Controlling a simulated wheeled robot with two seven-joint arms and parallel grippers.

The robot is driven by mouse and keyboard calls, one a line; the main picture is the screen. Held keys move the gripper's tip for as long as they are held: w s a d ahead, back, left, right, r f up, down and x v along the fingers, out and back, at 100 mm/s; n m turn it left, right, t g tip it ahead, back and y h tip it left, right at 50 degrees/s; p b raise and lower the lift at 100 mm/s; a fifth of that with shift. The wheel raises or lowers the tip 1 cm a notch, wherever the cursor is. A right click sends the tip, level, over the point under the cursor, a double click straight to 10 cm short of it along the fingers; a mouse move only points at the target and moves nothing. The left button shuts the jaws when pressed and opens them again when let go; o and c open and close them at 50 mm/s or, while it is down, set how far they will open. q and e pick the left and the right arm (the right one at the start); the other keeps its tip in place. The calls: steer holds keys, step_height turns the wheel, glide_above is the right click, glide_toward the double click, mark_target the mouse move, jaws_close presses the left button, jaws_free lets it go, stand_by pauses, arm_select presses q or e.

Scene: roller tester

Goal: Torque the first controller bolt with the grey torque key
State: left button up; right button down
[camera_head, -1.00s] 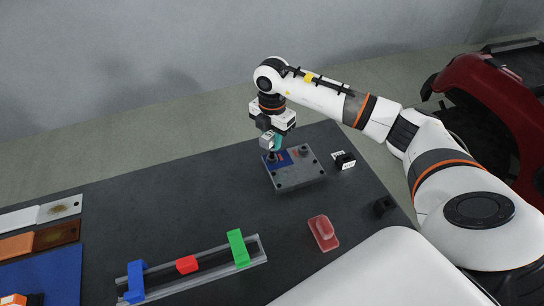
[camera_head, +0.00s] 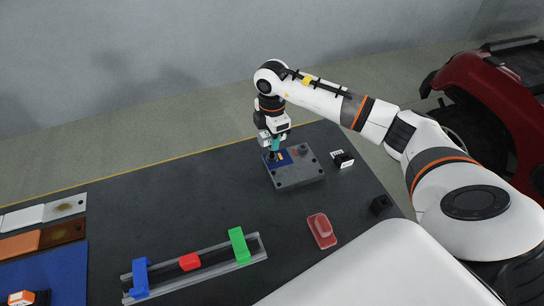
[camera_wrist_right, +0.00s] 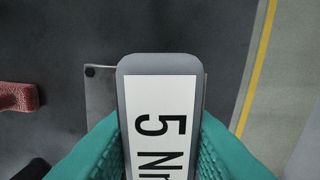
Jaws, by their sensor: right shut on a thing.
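The grey torque key (camera_wrist_right: 160,62) has a white label reading "5 N" and part of another letter. It fills the middle of the right wrist view. My right gripper (camera_head: 274,146) is shut on it, with teal fingers on both sides. The controller (camera_head: 298,177) is a grey plate with a blue patch and dark bolts or holes near its corners. The key is over its far left corner; whether its tip sits on the bolt there is hidden. In the wrist view the controller's edge (camera_wrist_right: 98,105) shows behind the key, with one dark bolt (camera_wrist_right: 90,72). My left gripper is out of view.
A small black-and-white block (camera_head: 343,159) lies right of the controller. A red piece (camera_head: 321,231) and a black block (camera_head: 380,205) lie nearer. A rail (camera_head: 208,268) carries blue, red and green blocks. A blue mat (camera_head: 50,270) is at left. The table's centre is clear.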

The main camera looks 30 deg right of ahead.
steer(key=shift+m+p, duration=0.5)
steer(key=shift+m, duration=0.5)
steer(key=shift+f+m, duration=0.1)
steer(key=shift+m, duration=0.2)
steer(key=shift+r+p, duration=1.4)
steer(key=shift+r, duration=0.25)
